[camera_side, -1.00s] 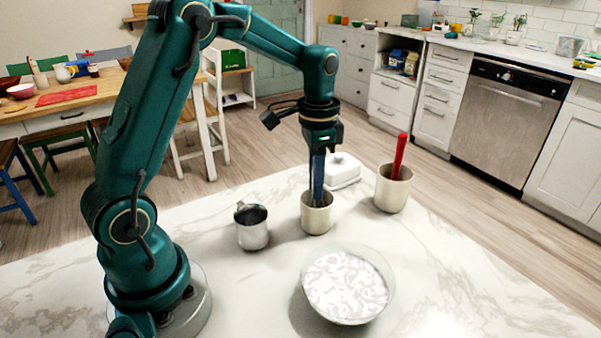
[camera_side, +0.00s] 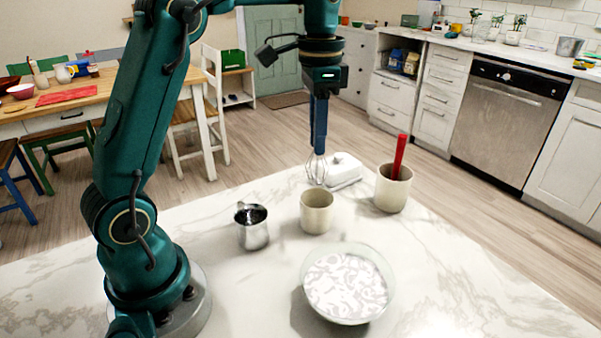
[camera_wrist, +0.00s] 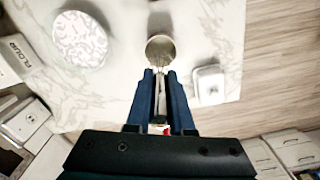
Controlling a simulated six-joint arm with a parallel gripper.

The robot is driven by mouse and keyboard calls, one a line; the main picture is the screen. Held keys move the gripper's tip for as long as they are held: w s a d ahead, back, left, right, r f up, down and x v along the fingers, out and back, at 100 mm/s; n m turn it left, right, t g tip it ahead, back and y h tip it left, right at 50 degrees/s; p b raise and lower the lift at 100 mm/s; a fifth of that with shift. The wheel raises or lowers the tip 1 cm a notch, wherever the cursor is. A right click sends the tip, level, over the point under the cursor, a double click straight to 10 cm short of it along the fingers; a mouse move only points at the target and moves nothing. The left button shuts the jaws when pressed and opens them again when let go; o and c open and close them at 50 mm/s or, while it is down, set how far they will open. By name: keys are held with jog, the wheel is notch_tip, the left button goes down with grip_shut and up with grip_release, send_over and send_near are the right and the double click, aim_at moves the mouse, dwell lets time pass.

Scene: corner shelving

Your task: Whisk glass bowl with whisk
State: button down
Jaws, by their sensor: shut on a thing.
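The whisk (camera_side: 317,167) hangs upright, wire loops down, just above the rim of a beige cup (camera_side: 317,212). My gripper (camera_side: 319,120) is shut on the whisk's handle, which is mostly hidden between the blue fingers. In the wrist view the fingers (camera_wrist: 160,98) close around the whisk, with its wires (camera_wrist: 160,64) over the cup (camera_wrist: 160,48). The glass bowl (camera_side: 346,284) holds a white swirled content and stands on the marble counter in front of the cup. The bowl also shows at upper left in the wrist view (camera_wrist: 80,40).
A metal pitcher (camera_side: 252,228) stands left of the cup. A second beige cup (camera_side: 392,189) with a red-handled tool (camera_side: 399,156) stands to the right. A white lidded dish (camera_side: 344,170) sits behind. The marble counter (camera_side: 450,270) is clear right of the bowl.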

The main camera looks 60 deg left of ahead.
jog(key=shift+r+n, duration=0.2)
jog(key=shift+n, duration=0.3)
jog(key=s+d+r+m, duration=0.1)
jog(key=s+d, duration=0.2)
jog(key=d, duration=0.5)
jog(key=s+d+r, duration=0.1)
jog(key=s+d, duration=0.2)
jog(key=d, duration=0.6)
notch_tip(320, 180, down, 11)
jog(key=shift+f, duration=0.15)
dwell(0.4)
